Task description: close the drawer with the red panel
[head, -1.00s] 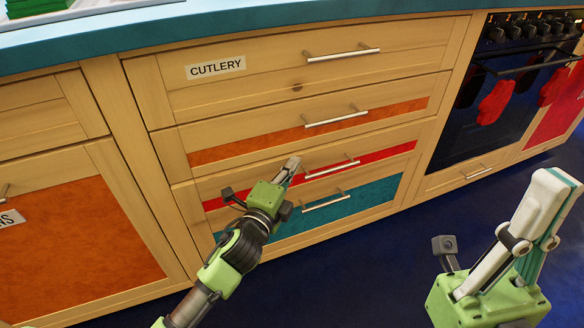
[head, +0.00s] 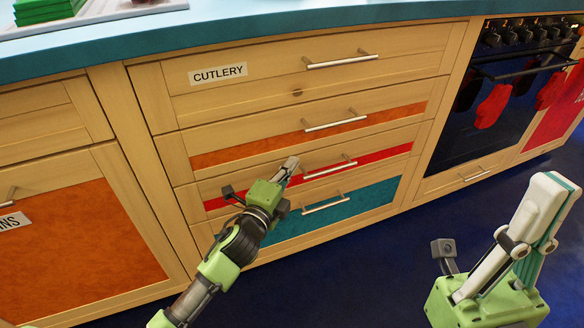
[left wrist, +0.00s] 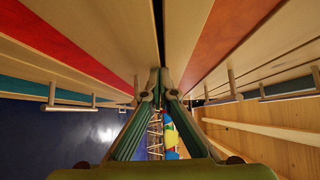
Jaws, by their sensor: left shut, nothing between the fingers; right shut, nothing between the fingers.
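The drawer with the red panel (head: 385,157) is the third one down in the wooden stack, with a silver bar handle (head: 330,168). In the head view its front looks about flush with its neighbours; I cannot tell whether a small gap remains. My left gripper (head: 293,161) is shut and empty, its tips at the red-panel drawer's front, left of the handle. In the left wrist view the fingertips (left wrist: 160,73) are together near a dark seam between the red panel (left wrist: 90,42) and the orange panel (left wrist: 225,30). My right gripper (head: 555,180) is shut and empty, apart from the drawers.
Above are the orange-panel drawer (head: 390,113) and the CUTLERY drawer (head: 270,88); below is the teal-panel drawer (head: 375,199). Their handles stick out. An oven (head: 470,125) with red mitts stands at the right. The blue floor (head: 370,270) in front is clear.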

